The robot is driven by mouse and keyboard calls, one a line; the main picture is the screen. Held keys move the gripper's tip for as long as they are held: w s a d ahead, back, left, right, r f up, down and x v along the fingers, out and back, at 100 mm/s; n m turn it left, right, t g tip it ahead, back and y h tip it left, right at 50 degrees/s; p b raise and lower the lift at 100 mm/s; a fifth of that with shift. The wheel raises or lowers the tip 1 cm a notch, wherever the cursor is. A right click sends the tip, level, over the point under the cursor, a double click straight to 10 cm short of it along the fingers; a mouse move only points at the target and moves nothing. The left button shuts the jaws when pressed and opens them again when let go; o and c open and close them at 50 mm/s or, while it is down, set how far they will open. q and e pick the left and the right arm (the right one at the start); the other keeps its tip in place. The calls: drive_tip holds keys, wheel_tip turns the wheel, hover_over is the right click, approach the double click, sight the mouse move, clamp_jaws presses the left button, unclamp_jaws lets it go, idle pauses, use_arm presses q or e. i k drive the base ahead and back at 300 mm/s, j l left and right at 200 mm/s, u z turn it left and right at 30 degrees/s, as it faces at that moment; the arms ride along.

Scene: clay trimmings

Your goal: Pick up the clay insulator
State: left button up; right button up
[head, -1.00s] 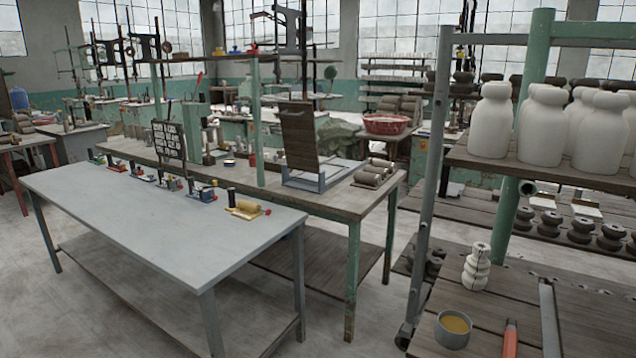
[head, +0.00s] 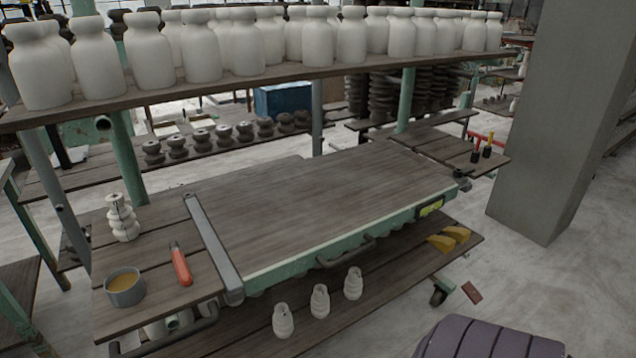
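A pale clay insulator (head: 122,218) with stacked rounded rings stands upright on the left end of the wooden bench (head: 330,195). It is behind a grey cup (head: 125,288) of tan liquid and left of an orange-handled tool (head: 180,265). Three smaller pale ribbed pieces (head: 320,301) stand on the lower shelf under the bench. Neither of my grippers is in view.
A long metal bar (head: 213,248) lies across the bench, right of the tool. The bench's middle is bare. Large white bottle-shaped pieces (head: 192,48) line the shelf above. A thick grey pillar (head: 560,110) stands at right. A dark grooved object (head: 485,340) is at the bottom edge.

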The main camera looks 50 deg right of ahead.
sight(284, 321)
drive_tip(key=z, duration=1.35)
drive_tip(key=j+u, duration=0.2)
drive_tip(key=u, duration=0.25)
